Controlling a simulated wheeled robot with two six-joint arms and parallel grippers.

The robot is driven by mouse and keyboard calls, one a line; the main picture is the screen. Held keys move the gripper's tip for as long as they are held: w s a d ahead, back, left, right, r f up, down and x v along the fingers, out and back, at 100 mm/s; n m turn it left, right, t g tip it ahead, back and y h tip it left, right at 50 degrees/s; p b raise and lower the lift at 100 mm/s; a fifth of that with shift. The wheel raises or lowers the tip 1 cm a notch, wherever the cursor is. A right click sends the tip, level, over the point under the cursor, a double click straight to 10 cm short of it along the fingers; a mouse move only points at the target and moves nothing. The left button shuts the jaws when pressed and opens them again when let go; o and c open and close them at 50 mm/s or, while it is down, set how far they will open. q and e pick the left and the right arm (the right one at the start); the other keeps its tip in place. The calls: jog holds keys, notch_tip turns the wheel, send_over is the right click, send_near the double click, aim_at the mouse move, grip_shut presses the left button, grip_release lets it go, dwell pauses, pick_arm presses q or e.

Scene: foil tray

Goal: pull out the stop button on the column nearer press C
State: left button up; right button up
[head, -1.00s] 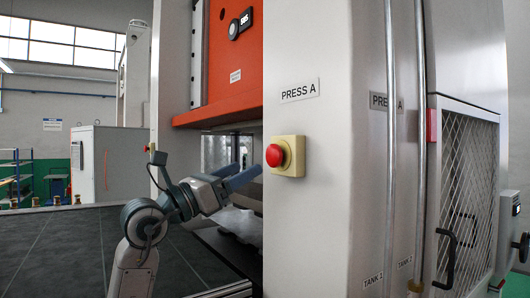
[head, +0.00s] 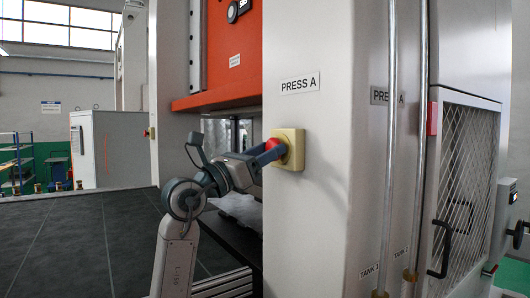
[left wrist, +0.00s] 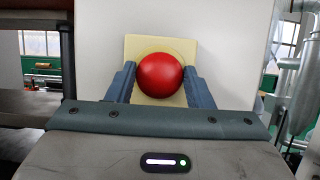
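A red mushroom-shaped stop button (head: 280,150) on a yellow square plate (head: 297,150) is mounted on the near grey column (head: 310,220). A second, small red button (head: 147,132) shows on a farther column behind, to the left. No press C label is legible. My right gripper is out of view.
An orange press part (head: 225,75) hangs behind and above my left gripper. Vertical pipes (head: 388,150) and a mesh guard (head: 470,165) with a black handle (head: 440,248) stand right of the button. A dark flat surface (head: 70,245) lies at the left.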

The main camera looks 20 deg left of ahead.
pick_arm(q)
jog(key=c, duration=0.6)
jog(key=shift+s+a+f, duration=0.1)
jog(key=shift+s+a, duration=0.2)
jog(key=shift+s, duration=0.1)
jog(key=o, duration=1.3)
jog(key=shift+a, duration=0.1)
jog(key=shift+o, duration=0.2)
jog(key=shift+s+a, duration=0.1)
jog(key=shift+s, duration=0.05)
jog(key=shift+b, duration=0.3)
